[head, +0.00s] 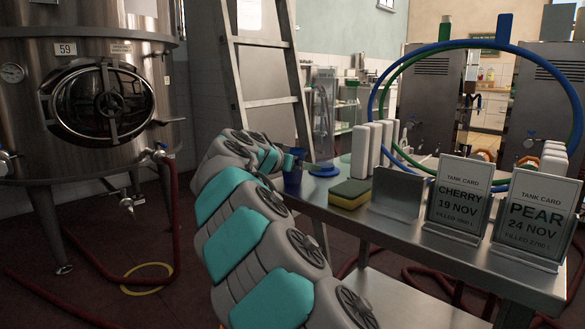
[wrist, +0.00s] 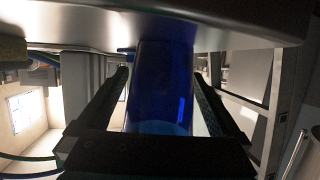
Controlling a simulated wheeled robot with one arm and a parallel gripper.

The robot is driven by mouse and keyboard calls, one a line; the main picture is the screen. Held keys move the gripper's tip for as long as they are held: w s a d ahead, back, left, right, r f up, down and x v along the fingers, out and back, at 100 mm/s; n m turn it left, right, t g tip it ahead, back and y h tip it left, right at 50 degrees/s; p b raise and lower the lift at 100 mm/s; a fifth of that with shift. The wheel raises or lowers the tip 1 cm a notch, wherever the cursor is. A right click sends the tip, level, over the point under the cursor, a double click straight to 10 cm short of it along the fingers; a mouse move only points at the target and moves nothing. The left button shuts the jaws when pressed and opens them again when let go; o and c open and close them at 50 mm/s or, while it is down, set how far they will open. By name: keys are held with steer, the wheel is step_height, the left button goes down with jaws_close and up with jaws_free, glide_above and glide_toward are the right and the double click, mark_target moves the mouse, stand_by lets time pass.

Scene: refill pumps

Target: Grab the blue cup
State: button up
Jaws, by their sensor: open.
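The blue cup (head: 293,174) is at the left edge of the steel table (head: 330,213) in the head view, partly hidden by my arm. In the wrist view, the blue cup (wrist: 161,98) fills the middle, between the two dark fingers of my gripper (wrist: 161,76). The fingers stand open on either side of it, with a narrow gap showing beside the cup. In the head view, my gripper (head: 288,160) is at the cup and small; its fingers are hard to make out.
A clear cylinder on a blue base (head: 323,171) stands just right of the cup. A yellow-green sponge (head: 350,194), white bottles (head: 361,152), a metal plate (head: 398,193) and tank cards (head: 455,199) are farther right. A ladder (head: 262,70) stands behind; a steel tank (head: 85,110) is left.

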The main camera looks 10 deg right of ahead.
steer(key=c, duration=1.2)
steer(key=shift+r, duration=0.15)
